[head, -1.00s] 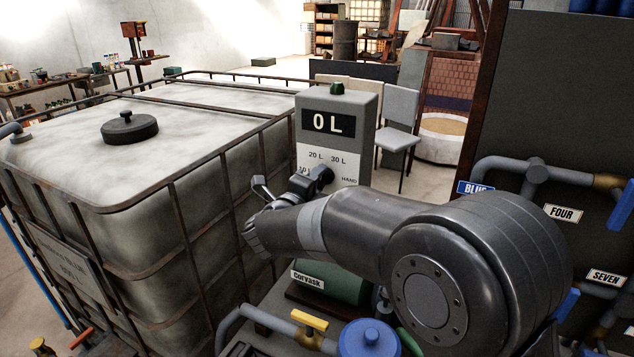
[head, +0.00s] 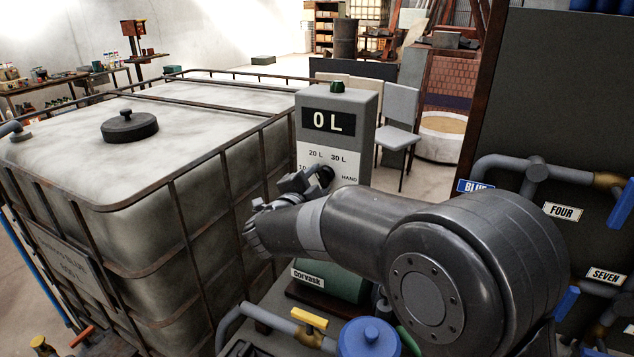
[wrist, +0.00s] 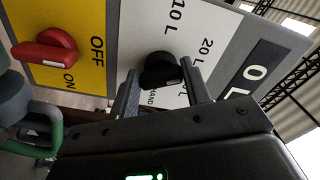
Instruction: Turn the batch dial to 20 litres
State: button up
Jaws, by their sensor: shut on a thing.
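The batch dial is a black knob (wrist: 158,68) on the white scale of a grey control box (head: 363,130). Labels 10 L, 20 L, 30 L and HAND stand around it. The box's display (head: 328,122) reads 0 L. In the wrist view, my gripper (wrist: 160,82) has one finger on each side of the knob and is shut on it. A small white mark shows on the knob; I cannot tell exactly which label it points to. In the head view, my gripper (head: 306,182) and wrist hide the lower part of the scale.
A red OFF/ON switch (wrist: 44,50) on a yellow panel sits beside the scale. A large caged tank (head: 130,200) stands left of the box. Pipes with a yellow-handled valve (head: 309,318) and a blue cap (head: 369,338) lie below my arm.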

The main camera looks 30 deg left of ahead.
dwell(0.5)
jog(key=o, duration=1)
jog(key=s, duration=1.1)
jog(key=shift+w, duration=0.15)
